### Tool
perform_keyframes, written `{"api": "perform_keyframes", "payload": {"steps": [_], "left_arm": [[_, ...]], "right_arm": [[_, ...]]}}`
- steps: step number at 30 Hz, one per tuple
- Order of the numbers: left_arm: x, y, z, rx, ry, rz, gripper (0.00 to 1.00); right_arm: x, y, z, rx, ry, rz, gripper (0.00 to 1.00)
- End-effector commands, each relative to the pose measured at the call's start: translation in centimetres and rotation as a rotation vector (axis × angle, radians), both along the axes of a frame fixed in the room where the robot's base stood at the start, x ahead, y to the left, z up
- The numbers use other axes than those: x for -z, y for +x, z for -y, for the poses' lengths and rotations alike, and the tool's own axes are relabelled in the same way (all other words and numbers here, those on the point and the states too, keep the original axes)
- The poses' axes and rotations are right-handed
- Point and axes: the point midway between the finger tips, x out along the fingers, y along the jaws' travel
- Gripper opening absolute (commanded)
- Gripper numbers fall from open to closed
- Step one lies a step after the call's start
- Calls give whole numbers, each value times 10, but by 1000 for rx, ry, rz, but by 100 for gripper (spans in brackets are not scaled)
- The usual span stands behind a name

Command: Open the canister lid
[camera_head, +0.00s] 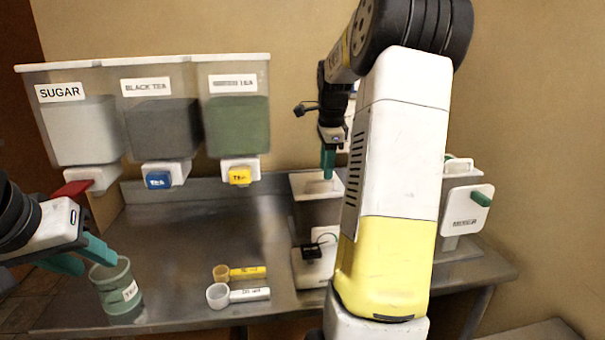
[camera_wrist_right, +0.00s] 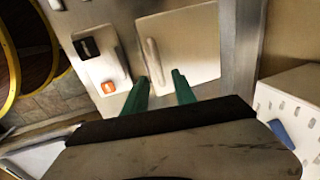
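A canister (camera_head: 315,214) with a square pale lid (camera_wrist_right: 190,40) stands at the middle of the counter, partly hidden behind my right arm. In the right wrist view the lid lies flat and has a raised bar handle (camera_wrist_right: 155,62). My right gripper (camera_head: 328,163) points down over the lid. In the right wrist view its green fingers (camera_wrist_right: 158,88) are apart with nothing held, and the handle appears just beyond the gap between them. My left gripper (camera_head: 88,258) is at the lower left, fingers apart, close to the rim of a green cup (camera_head: 118,293).
Dispensers for sugar (camera_head: 82,125), black tea (camera_head: 163,128) and green contents (camera_head: 235,125) hang at the back left. A yellow scoop (camera_head: 247,272) and a white scoop (camera_head: 240,295) lie on the steel counter (camera_head: 180,240). Another white container (camera_head: 466,212) stands at the right.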

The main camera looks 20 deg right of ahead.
Motion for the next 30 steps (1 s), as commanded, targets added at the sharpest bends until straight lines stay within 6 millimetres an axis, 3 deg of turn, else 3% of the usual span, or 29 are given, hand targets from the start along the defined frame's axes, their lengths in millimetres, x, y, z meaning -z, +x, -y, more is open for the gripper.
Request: {"api": "perform_keyframes", "payload": {"steps": [6,15,16,21,30], "left_arm": [[0,0,0,0,0,0,36],[0,0,0,0,0,0,36],[0,0,0,0,0,0,36],[0,0,0,0,0,0,36],[0,0,0,0,0,0,36]], "right_arm": [[23,4,1,0,0,-1,32],[26,5,1,-2,-1,1,32],[26,5,1,-2,-1,1,30],[26,5,1,-2,-1,1,0],[26,5,1,-2,-1,1,0]]}}
